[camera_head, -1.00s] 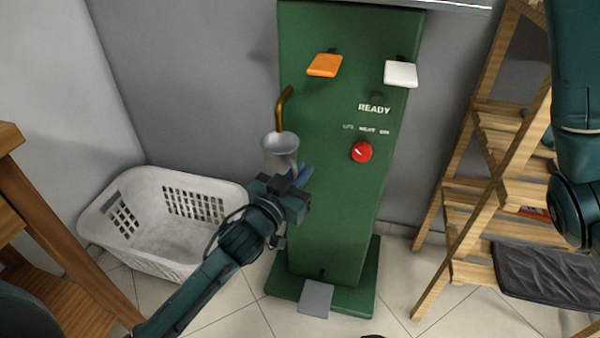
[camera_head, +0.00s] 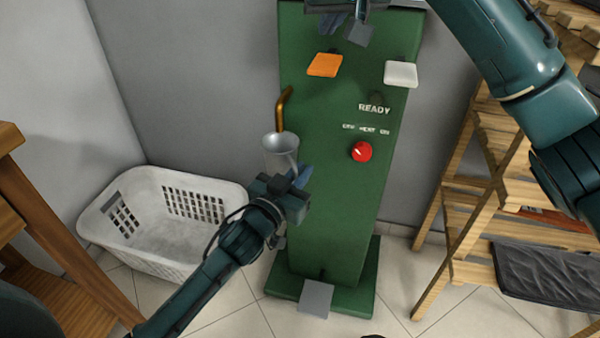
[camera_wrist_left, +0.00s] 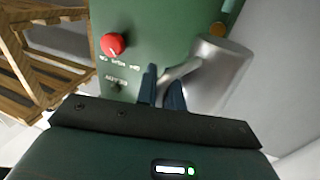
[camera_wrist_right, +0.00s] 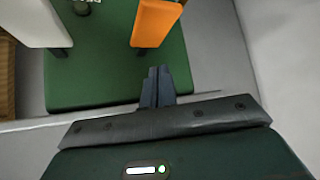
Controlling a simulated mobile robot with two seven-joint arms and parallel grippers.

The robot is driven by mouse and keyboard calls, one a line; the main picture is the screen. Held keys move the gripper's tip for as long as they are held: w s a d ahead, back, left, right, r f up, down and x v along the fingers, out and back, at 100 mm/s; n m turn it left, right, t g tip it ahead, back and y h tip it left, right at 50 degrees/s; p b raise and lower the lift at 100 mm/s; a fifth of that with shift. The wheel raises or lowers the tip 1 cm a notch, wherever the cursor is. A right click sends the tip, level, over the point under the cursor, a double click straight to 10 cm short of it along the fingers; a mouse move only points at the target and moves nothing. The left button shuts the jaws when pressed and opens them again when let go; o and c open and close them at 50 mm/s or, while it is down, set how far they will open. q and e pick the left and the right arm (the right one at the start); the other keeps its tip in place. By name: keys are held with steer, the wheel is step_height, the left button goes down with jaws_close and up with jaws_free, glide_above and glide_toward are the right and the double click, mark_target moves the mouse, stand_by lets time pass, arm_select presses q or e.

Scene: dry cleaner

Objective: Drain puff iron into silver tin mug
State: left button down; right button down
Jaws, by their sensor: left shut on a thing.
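The puff iron is a green upright cabinet (camera_head: 335,215) with an orange paddle (camera_head: 324,65), a white paddle (camera_head: 401,73), a red knob (camera_head: 362,152) and the word READY. A bent brass spout (camera_head: 283,108) comes out of its left side. The silver tin mug (camera_head: 280,152) is upright with its mouth just under the spout. My left gripper (camera_head: 298,181) is shut on the mug's handle; the mug also shows in the left wrist view (camera_wrist_left: 222,72). My right gripper (camera_wrist_right: 157,85) is shut and empty near the cabinet's top, by the orange paddle (camera_wrist_right: 156,22). The mug's contents are not visible.
A white laundry basket (camera_head: 150,252) stands on the floor at left, beside a wooden table (camera_head: 75,262). A wooden ladder-like rack (camera_head: 465,215) stands at right. A grey foot pedal (camera_head: 315,298) is at the cabinet's base. Grey walls stand close behind.

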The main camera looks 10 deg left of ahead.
mark_target(327, 62)
steer(key=shift+f, duration=1.25)
steer(key=shift+f, duration=0.15)
stand_by(1.0)
steer(key=shift+f, duration=1.75)
stand_by(3.0)
steer(key=shift+r, duration=3.6)
